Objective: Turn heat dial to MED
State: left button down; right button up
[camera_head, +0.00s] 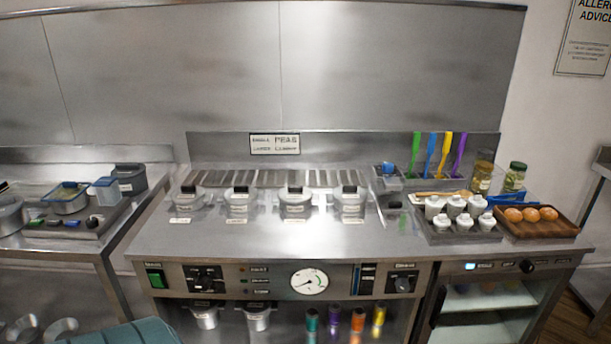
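A steel frying range (280,235) stands in the middle, with a control panel along its front. A black dial (205,278) sits left of centre on the panel, and another black dial (402,284) sits near the panel's right end. The labels and pointer settings are too small to read, so I cannot tell which is the heat dial or where it points. A round white gauge (309,281) is between them. Neither of my grippers is in view.
A green switch (155,278) is at the panel's left end. Lidded pots (296,203) line the range's back. White-lidded containers (456,208) and a wooden tray (540,231) of round brown items are at right. The front worktop is clear. Teal fabric (128,333) shows at bottom left.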

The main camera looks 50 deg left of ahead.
aim_at(204, 283)
jog(key=u, duration=2.6)
